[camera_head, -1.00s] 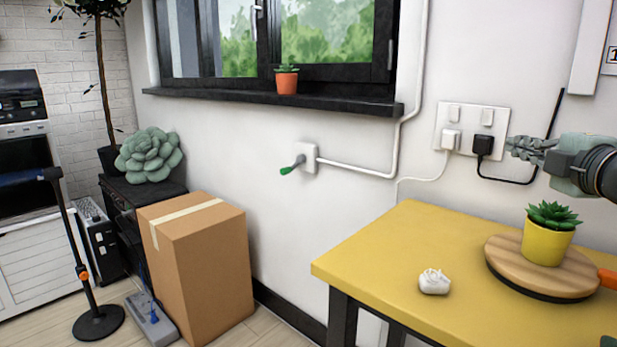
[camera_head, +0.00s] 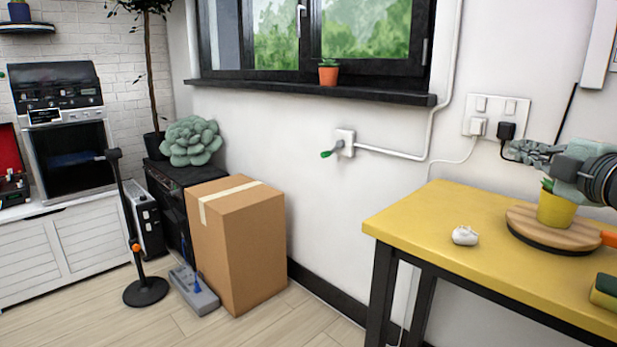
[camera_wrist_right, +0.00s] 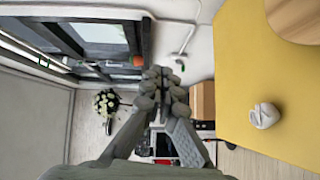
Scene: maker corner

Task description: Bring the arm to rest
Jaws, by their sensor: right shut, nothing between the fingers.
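My right gripper (camera_head: 526,153) is at the right edge of the head view, above the yellow table and in front of the wall, just right of the black plug. Its fingers are shut with nothing between them. It overlaps the top of the potted plant in this view; whether it touches it cannot be told. In the right wrist view the gripper (camera_wrist_right: 157,75) points out past the table's edge, with its fingertips together. My left gripper is not in view.
The yellow table (camera_head: 450,215) holds a small white object (camera_head: 465,236), a round wooden board (camera_head: 530,233) and a plant in a yellow pot (camera_head: 556,210). A wall socket plate (camera_head: 512,108) holds two plugs. A cardboard box (camera_head: 238,245) stands on the floor, left of the table.

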